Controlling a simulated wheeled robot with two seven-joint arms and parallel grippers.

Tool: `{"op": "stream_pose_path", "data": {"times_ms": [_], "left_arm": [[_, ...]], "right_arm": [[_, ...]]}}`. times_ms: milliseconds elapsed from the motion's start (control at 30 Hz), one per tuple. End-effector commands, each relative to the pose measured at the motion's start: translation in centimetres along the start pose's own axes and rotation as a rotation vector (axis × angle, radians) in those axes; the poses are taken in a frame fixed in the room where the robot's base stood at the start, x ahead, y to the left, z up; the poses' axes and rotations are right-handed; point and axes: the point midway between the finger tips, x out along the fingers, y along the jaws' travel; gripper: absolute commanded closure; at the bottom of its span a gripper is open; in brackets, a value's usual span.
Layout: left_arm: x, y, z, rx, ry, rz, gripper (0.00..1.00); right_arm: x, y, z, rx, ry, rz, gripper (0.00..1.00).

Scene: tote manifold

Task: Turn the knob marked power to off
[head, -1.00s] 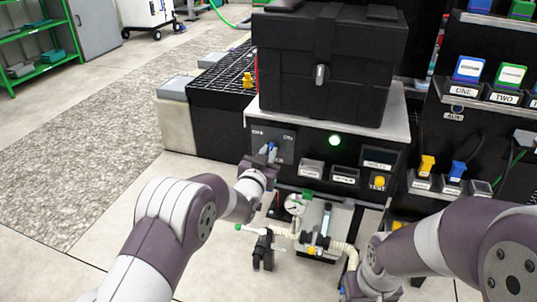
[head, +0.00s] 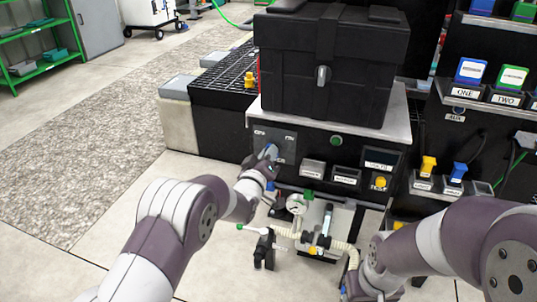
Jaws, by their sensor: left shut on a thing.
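A blue-grey knob (head: 270,151) sits on the dark panel plate (head: 289,137) at the left of the black console's front. The small lettering on the plate is too blurred to read. My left gripper (head: 268,157) is at this plate, shut on the knob; its fingers hide part of it. A round indicator (head: 336,141) to the right of the plate is dark green and unlit. My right gripper (head: 350,293) is low at the bottom edge, mostly hidden and cut off, so its jaws cannot be made out.
A black case (head: 365,75) stands on the console top. Labelled switches and a yellow button (head: 379,183) are right of the plate. Below is a gauge (head: 296,204) with hoses and a green-handled valve (head: 262,245). A rack with blue and yellow parts is at right.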

Motion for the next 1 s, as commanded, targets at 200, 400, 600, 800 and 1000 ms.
{"op": "stream_pose_path", "data": {"times_ms": [200, 400, 600, 800, 1000], "left_arm": [[-0.03, -0.13, 0.11, -0.075, -0.002, -0.002, 1.00], [-0.03, -0.16, 0.12, -0.104, -0.002, -0.002, 1.00], [-0.04, -0.16, 0.13, -0.109, -0.002, -0.002, 1.00], [-0.04, -0.17, 0.14, -0.109, -0.002, -0.002, 1.00], [-0.02, -0.13, 0.09, -0.107, -0.002, -0.001, 0.58]], "right_arm": [[-0.06, 0.00, -0.01, 0.000, 0.000, 0.000, 0.53], [-0.07, 0.00, -0.01, 0.000, 0.000, 0.000, 0.53], [-0.07, 0.00, -0.01, 0.000, 0.000, 0.000, 0.53], [-0.07, 0.00, -0.01, 0.000, 0.000, 0.000, 0.53], [-0.07, 0.00, -0.01, 0.000, 0.000, 0.000, 0.53]]}}
